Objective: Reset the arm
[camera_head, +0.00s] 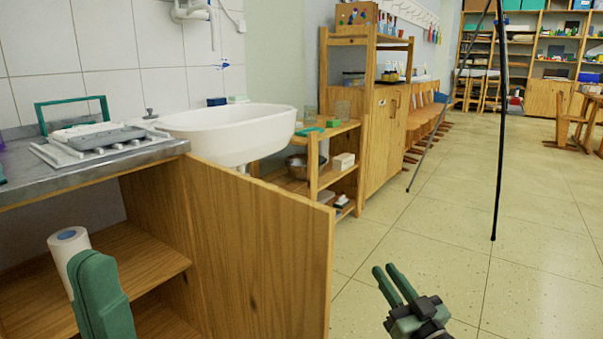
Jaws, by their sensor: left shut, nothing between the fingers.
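My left gripper (96,262) is at the lower left, in front of the wooden shelf unit below the counter. Its thick green fingers are together, with nothing seen between them. It stands just right of a white paper roll (66,250) and overlaps part of it in the picture; I cannot tell whether they touch. My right gripper (384,269) is at the bottom, right of centre, over the bare floor. Its two green fingers point up and left with a narrow gap between them, and it is empty.
A wooden cabinet side panel (255,245) stands between the grippers. The grey counter (60,176) holds a dish rack (88,142), beside a white sink (232,130). A low shelf (322,180) stands behind. A thin black pole (499,130) rises at right. The floor (540,240) there is clear.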

